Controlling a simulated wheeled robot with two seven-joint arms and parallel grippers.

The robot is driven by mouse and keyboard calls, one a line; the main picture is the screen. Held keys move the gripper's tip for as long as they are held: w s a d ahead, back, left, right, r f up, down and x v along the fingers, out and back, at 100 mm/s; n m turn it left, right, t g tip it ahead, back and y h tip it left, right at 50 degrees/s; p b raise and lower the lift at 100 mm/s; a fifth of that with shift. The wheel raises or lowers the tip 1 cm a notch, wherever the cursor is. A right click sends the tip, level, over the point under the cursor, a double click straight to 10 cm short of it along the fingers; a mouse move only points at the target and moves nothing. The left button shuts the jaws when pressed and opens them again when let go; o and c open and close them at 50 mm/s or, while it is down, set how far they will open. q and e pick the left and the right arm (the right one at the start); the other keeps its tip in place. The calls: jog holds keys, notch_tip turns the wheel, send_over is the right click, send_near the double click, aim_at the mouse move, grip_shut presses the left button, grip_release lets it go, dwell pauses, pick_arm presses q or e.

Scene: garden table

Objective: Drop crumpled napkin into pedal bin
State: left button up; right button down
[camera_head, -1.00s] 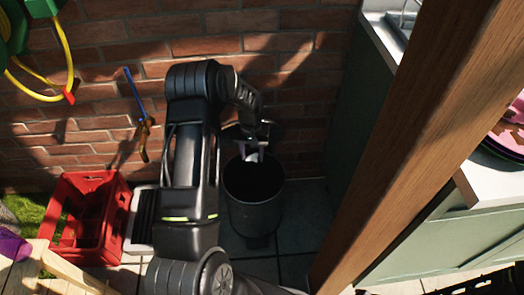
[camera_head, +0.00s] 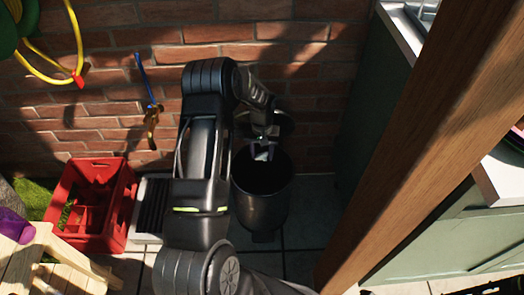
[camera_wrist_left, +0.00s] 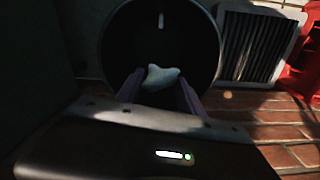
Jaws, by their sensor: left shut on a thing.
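A dark pedal bin (camera_head: 262,205) stands on the tiles by the brick wall, with its lid raised at the back. Its round opening also shows in the left wrist view (camera_wrist_left: 200,30). My left gripper (camera_head: 263,152) is over the back part of the bin's mouth. In the left wrist view, my left gripper (camera_wrist_left: 160,92) is shut on a pale crumpled napkin (camera_wrist_left: 161,77), held between the two fingers with the bin's dark interior behind it. The napkin is hard to make out in the head view. My right gripper is not in view.
A red crate (camera_head: 92,205) and a grey slatted box (camera_head: 150,210) stand left of the bin. A wooden post (camera_head: 425,150) and a green cabinet (camera_head: 370,120) are on the right. A blue-handled tool (camera_head: 150,105) hangs on the wall.

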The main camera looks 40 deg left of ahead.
aim_at(262, 163)
pick_arm(q)
jog(key=shift+f+b, duration=1.5)
jog(key=shift+f, duration=1.4)
jog(key=o, duration=1.4)
jog(key=shift+c, duration=0.2)
notch_tip(262, 163, up, 7)
jog(key=p, duration=0.4)
